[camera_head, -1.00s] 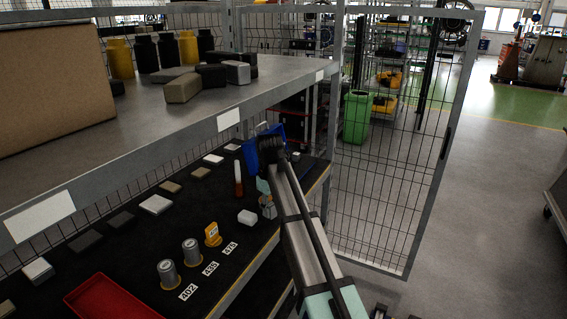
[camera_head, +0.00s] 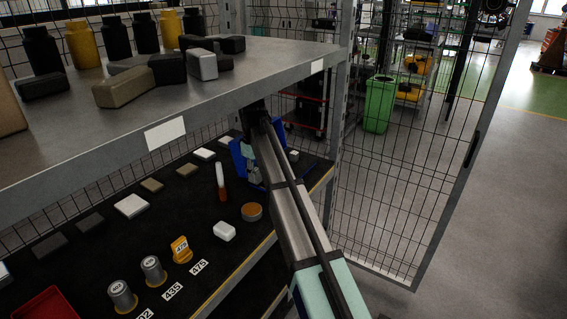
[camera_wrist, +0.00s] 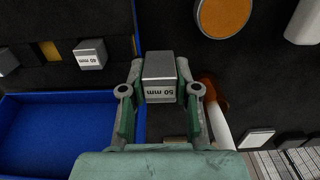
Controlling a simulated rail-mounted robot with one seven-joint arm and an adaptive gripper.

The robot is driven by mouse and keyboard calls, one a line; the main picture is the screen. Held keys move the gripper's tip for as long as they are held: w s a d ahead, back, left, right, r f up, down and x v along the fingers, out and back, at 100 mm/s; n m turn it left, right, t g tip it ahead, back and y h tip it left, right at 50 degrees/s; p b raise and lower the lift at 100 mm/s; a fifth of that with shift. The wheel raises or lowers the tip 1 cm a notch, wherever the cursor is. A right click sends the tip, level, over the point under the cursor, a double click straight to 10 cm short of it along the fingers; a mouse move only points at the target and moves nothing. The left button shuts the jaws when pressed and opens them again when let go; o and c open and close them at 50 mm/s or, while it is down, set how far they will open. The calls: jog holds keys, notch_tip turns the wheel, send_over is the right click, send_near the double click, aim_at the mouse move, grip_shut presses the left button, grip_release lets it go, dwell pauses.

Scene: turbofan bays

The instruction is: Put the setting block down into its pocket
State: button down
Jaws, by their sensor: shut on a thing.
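The setting block (camera_wrist: 160,68) is a grey metal block marked "50 mm", the mark upside down in the wrist view. My gripper (camera_wrist: 160,94) is shut on it, with one finger on each side. A black holder (camera_wrist: 50,78) lies at the left of the wrist view. A second grey block (camera_wrist: 90,54) marked in mm sits there, beside a yellow patch (camera_wrist: 49,49) that may be a pocket floor. In the head view my gripper (camera_head: 254,176) is low over the shelf by the blue tray, mostly hidden by my arm.
A blue tray (camera_wrist: 65,103) lies left of my gripper. An orange disc (camera_wrist: 225,14) and a white-and-orange stick (camera_wrist: 218,124) lie to its right. The upper shelf (camera_head: 180,112) overhangs the dark lower shelf. A white block (camera_head: 224,231) and several weights stand nearer the front.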

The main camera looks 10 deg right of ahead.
jog(key=w+d+p, duration=0.2)
jog(key=w+d, duration=0.3)
jog(key=w+d+p, duration=0.2)
jog(key=w+d, duration=0.3)
jog(key=w, duration=0.1)
jog(key=shift+w+d+r, duration=0.1)
jog(key=shift+w+d, duration=0.1)
jog(key=shift+d, duration=0.15)
jog(key=shift+w+d+r+p, duration=0.1)
jog(key=shift+w+d+p, duration=0.2)
jog(key=shift+w+d, duration=0.15)
notch_tip(320, 180, down, 3)
jog(key=shift+s+a+f+p, duration=0.1)
jog(key=shift+s+f+p, duration=0.1)
jog(key=shift+p, duration=0.7)
jog(key=shift+f, duration=0.2)
jog(key=shift+f, duration=0.6)
jog(key=c, duration=0.8)
grip_release()
jog(key=shift+c, duration=0.2)
jog(key=shift+r, duration=0.6)
notch_tip(320, 180, up, 8)
jog(key=b, duration=0.3)
jog(key=shift+f, duration=0.25)
